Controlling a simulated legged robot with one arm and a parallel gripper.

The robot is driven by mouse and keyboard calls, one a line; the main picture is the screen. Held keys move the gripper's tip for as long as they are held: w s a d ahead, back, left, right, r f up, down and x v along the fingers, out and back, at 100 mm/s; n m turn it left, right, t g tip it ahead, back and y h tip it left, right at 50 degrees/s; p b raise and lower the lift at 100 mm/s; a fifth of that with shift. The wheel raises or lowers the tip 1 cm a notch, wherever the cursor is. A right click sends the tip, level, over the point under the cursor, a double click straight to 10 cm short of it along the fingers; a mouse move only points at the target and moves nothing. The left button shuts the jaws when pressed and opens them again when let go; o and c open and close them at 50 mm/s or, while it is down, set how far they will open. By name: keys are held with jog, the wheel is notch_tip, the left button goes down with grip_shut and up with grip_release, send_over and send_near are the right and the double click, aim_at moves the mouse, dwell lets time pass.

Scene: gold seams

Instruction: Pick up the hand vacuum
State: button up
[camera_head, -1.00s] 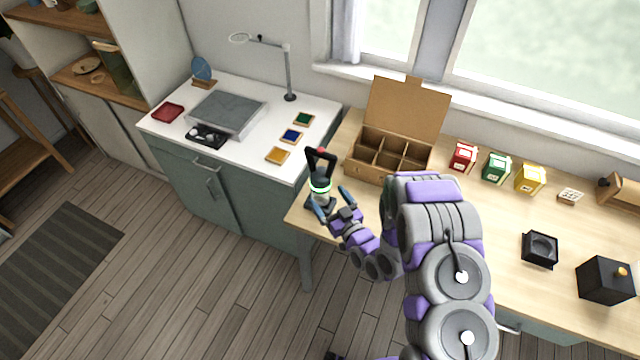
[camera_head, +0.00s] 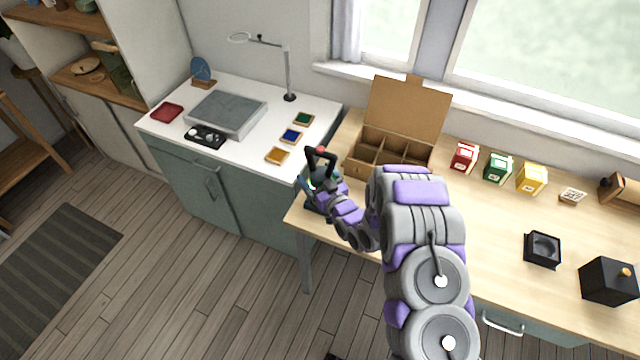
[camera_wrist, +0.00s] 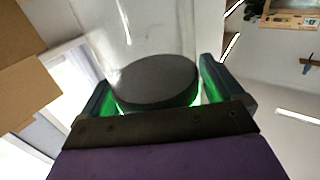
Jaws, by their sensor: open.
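The hand vacuum (camera_head: 321,158) stands upright at the left end of the wooden table, with a black loop handle and a red spot on top. My gripper (camera_head: 318,182) is at its body, and my wrist hides much of its lower part. In the wrist view, the vacuum's dark round part (camera_wrist: 157,82) sits between the two fingers of my gripper (camera_wrist: 155,92), with a green glow on both inner finger sides. The fingers are open around it. Whether either finger touches it cannot be told.
An open cardboard box with compartments (camera_head: 355,166) stands just right of the vacuum. Red, green and yellow cartons (camera_head: 497,167) stand along the window side. A white counter (camera_head: 240,150) with coloured tiles adjoins at left. A black cube (camera_head: 606,283) is far right.

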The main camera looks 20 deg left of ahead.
jog(key=c, duration=1.1)
jog(key=shift+c, duration=0.2)
jog(key=shift+r, duration=0.2)
